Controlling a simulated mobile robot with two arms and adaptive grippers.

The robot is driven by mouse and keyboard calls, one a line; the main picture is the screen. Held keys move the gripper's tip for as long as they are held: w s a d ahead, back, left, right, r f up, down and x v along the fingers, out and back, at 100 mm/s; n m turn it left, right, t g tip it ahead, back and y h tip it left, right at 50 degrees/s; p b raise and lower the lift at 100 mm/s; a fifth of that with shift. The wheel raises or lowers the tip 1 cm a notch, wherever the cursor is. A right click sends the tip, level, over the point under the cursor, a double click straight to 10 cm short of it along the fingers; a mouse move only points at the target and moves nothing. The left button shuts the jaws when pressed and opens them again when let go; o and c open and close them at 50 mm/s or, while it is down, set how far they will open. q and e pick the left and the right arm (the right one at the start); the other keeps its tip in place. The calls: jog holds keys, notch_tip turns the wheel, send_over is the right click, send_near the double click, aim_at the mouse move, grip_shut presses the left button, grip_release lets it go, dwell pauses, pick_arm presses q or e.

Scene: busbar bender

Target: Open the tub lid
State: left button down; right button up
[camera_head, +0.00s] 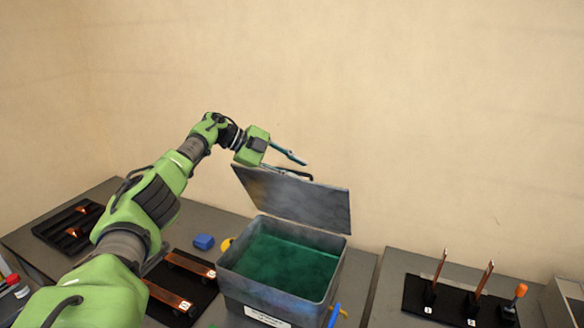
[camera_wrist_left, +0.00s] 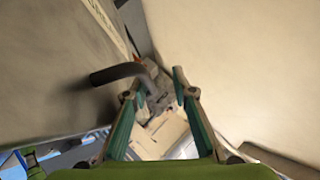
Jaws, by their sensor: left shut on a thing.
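The grey tub (camera_head: 335,285) stands on the bench, with a green surface (camera_head: 285,265) showing inside it. Its grey lid (camera_head: 300,203) is raised steeply above the tub's back edge, so the inside is in open view. The dark bar handle (camera_head: 297,175) is near the lid's upper edge. It also shows in the left wrist view (camera_wrist_left: 118,73), reaching in toward the fingers. My left gripper (camera_head: 300,160) is at the top of the lid, shut on the handle; the exact contact is hard to see. Its fingers also show in the left wrist view (camera_wrist_left: 158,85). My right gripper is not in view.
Black trays with copper bars lie left of the tub (camera_head: 183,285) and at the far left (camera_head: 70,228). A blue block (camera_head: 204,242) is near the tub. A black stand with upright copper bars (camera_head: 435,298) is at right. The wall is behind.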

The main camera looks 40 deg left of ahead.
pick_arm(q)
jog(key=shift+w+r+t, duration=0.3)
jog(key=shift+w+r, duration=0.2)
jog(key=c, duration=2.4)
grip_release()
jog(key=shift+o, duration=0.2)
jog(key=shift+w+f, duration=0.15)
jog(key=shift+f, duration=0.05)
jog(key=shift+c, duration=0.2)
jog(key=shift+f, duration=0.1)
